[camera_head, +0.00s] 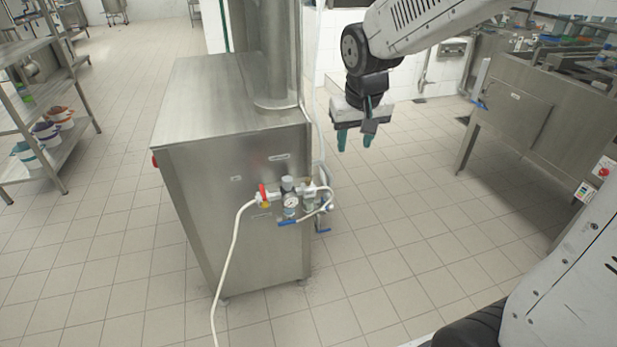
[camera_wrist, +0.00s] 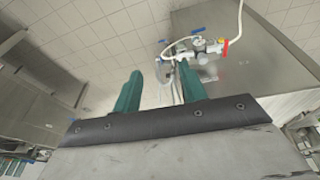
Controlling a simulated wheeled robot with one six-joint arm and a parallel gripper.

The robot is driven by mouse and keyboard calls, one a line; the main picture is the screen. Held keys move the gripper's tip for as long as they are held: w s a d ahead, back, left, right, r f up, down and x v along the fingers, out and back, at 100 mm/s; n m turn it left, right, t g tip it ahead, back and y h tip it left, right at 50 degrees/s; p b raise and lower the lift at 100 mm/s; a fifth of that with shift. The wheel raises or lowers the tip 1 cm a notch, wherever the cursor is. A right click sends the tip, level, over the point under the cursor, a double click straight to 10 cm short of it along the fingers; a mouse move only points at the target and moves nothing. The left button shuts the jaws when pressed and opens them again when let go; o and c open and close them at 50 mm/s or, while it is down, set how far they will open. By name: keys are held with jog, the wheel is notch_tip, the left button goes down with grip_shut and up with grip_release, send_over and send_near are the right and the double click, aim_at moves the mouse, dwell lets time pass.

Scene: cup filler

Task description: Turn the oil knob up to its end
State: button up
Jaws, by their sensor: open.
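An air-service unit (camera_head: 291,201) with a round gauge is fixed to the side of a steel cabinet (camera_head: 235,225). It has a dark round knob (camera_head: 287,183) on top and a second bowl to the right with a small yellowish top (camera_head: 309,184). Which part is the oil knob, I cannot tell for certain. My gripper (camera_head: 355,138) points down, open and empty, above and right of the unit, apart from it. In the wrist view, the two teal fingers of my gripper (camera_wrist: 160,68) are spread apart, and the unit (camera_wrist: 204,46) shows beyond the right finger.
A red-handled valve (camera_head: 264,195) with a white hose sits left of the unit, and blue levers (camera_head: 289,222) are below. A steel column rises from the cabinet. Steel counters (camera_head: 525,105) stand at the right and a shelf (camera_head: 40,100) at the left. The floor between is clear.

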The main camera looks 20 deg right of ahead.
jog(key=w+a+f+t, duration=0.1)
jog(key=w+a+f, duration=0.1)
jog(key=w+f, duration=1.15)
send_near(308, 179)
jog(key=shift+t, duration=0.3)
jog(key=x, duration=0.8)
jog(key=shift+s+f, duration=0.2)
jog(key=shift+f, duration=0.15)
grip_shut()
